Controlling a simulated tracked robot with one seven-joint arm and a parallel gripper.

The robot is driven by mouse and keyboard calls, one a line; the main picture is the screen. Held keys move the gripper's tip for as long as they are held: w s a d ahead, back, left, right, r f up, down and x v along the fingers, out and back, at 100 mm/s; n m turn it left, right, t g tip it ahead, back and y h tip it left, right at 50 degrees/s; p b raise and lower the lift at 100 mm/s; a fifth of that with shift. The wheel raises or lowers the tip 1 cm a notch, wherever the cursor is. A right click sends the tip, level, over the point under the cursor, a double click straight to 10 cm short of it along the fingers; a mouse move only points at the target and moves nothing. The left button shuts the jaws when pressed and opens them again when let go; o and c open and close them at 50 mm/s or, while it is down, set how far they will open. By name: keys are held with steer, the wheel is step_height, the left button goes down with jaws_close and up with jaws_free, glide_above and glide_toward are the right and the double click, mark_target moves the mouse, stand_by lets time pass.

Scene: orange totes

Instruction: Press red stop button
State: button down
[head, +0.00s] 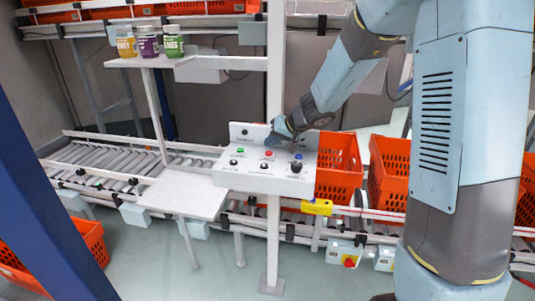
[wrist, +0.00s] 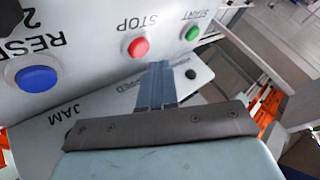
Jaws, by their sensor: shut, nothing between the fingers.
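The red stop button (head: 268,154) is on the sloped face of a white control box (head: 225,174), between a green and a blue button. In the wrist view the red button (wrist: 138,47) sits beside an upside-down STOP label. My gripper (head: 272,143) is shut and empty, at the box just behind the red button. In the wrist view my gripper's fingertips (wrist: 156,66) are just below and right of the red button, appearing apart from it. I cannot tell the depth gap. The red button is unobstructed in both views.
The green start button (wrist: 192,33) and blue reset button (wrist: 37,77) flank the red one. A black knob (head: 296,167) is at the box's right. A white shelf (head: 180,194) adjoins on the left. Orange totes (head: 338,165) stand on the conveyor to the right. A post (head: 275,70) rises behind the box.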

mark_target(272, 154)
steer(key=shift+r, duration=2.35)
steer(key=shift+s+r, duration=0.15)
steer(key=s+d+r+h, duration=0.1)
steer(key=s+d+r, duration=0.3)
steer(key=s, duration=0.4)
steer(key=s+d+r+h, duration=0.1)
steer(key=s+d+r, duration=0.35)
steer(key=s, duration=0.35)
steer(key=s+d+r+h, duration=0.1)
steer(key=s+d+h, duration=0.1)
steer(key=s+d, duration=0.3)
steer(key=s+d+m+h, duration=0.1)
steer(key=s+d+h, duration=0.2)
steer(key=s, duration=0.9)
steer(key=shift+s+d+r, duration=0.15)
steer(key=shift+d+r, duration=0.25)
steer(key=shift+d, duration=1.2)
